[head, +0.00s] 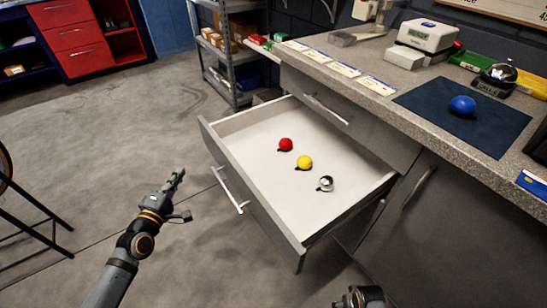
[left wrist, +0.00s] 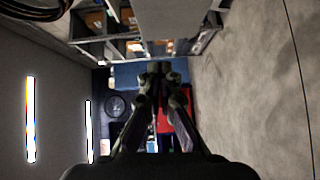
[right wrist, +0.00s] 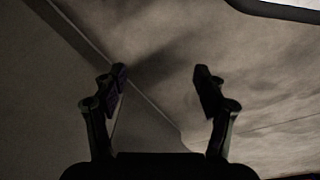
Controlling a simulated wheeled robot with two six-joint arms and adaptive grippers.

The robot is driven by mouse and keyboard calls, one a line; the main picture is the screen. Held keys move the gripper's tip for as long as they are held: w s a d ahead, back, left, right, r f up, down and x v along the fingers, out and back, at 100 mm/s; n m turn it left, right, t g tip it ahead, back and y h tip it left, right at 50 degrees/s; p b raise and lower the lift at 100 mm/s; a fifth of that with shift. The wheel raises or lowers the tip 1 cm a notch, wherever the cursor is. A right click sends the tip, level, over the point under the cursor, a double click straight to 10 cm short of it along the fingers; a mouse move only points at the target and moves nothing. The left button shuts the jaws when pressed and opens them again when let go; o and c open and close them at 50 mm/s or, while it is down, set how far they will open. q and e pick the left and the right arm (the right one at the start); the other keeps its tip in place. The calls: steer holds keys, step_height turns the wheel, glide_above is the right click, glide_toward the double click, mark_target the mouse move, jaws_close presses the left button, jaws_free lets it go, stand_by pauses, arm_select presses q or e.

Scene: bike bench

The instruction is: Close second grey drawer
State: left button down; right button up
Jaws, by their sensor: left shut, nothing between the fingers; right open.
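The second grey drawer (head: 268,197) is pulled well out from the bench in the head view, below a closed upper drawer (head: 327,108). Its bar handle (head: 230,191) is on the front panel. A red bell (head: 286,145), a yellow bell (head: 305,162) and a silver bell (head: 325,184) lie inside it. My left gripper (head: 178,177) is shut and empty, left of the drawer front and apart from the handle. The left wrist view shows its fingertips (left wrist: 160,68) together. My right gripper (right wrist: 158,70) is open and empty above bare floor. In the head view only part of it shows at the bottom edge.
The benchtop (head: 365,70) holds a dark blue mat (head: 480,128) with a blue bell (head: 462,105) on it. A grey cabinet door with a handle (head: 420,187) is right of the drawer. A metal shelf (head: 232,62) stands behind.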

arm_select(q)
steer(key=b, duration=0.4)
glide_toward(209, 137)
steer(key=w+a, duration=0.2)
steer(key=w, duration=0.1)
steer(key=shift+w+d, duration=1)
steer(key=shift+d, duration=0.25)
steer(key=shift+w+d, duration=0.2)
steer(key=shift+d, duration=0.15)
arm_select(e)
step_height(209, 137, up, 11)
steer(key=a, duration=0.2)
steer(key=shift+w+a+f+y, duration=0.2)
steer(key=shift+a+y, duration=0.2)
